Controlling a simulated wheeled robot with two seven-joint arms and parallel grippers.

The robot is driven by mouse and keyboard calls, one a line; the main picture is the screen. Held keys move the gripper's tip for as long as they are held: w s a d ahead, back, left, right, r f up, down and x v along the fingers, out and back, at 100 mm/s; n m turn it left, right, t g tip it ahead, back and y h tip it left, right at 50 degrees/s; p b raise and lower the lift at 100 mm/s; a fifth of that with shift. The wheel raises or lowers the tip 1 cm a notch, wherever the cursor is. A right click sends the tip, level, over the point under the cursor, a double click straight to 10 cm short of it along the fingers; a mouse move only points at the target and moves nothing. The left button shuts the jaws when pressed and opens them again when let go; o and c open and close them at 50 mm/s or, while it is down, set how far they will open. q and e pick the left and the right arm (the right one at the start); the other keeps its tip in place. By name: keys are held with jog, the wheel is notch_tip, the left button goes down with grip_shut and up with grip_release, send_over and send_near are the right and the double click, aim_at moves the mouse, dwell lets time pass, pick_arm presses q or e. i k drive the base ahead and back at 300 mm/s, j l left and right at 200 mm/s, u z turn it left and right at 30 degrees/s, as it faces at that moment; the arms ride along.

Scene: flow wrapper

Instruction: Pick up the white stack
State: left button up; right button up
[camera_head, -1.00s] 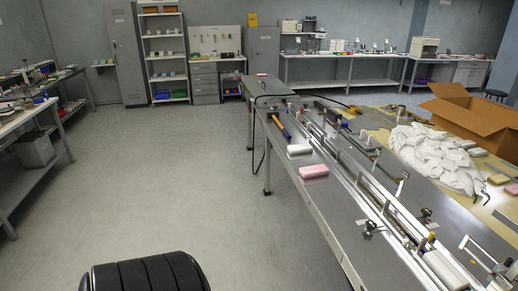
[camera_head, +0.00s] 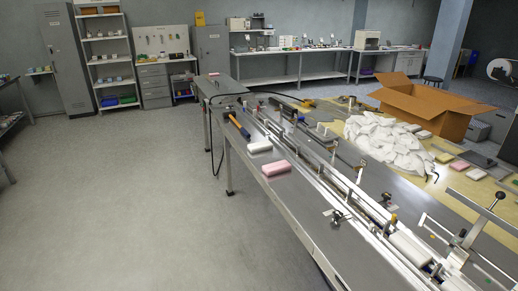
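A small white stack (camera_head: 260,147) lies on the near left edge of the long grey metal wrapper table (camera_head: 310,215). A pink stack (camera_head: 277,169) lies just in front of it, apart from it. A long white block (camera_head: 410,246) sits farther right in the machine's rail. Neither of my grippers is in view, and nothing touches the white stack.
An orange-and-black handled tool (camera_head: 239,127) lies behind the white stack. A pile of crumpled white wrappers (camera_head: 385,145) and an open cardboard box (camera_head: 428,103) are to the right. The floor (camera_head: 130,210) left of the table is clear.

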aim_at(260, 147)
jog(key=i+j+z, duration=0.15)
jog(key=i+j, duration=0.2)
jog(key=i+j+z, duration=0.15)
jog(key=i+j, duration=0.15)
jog(key=j, duration=0.25)
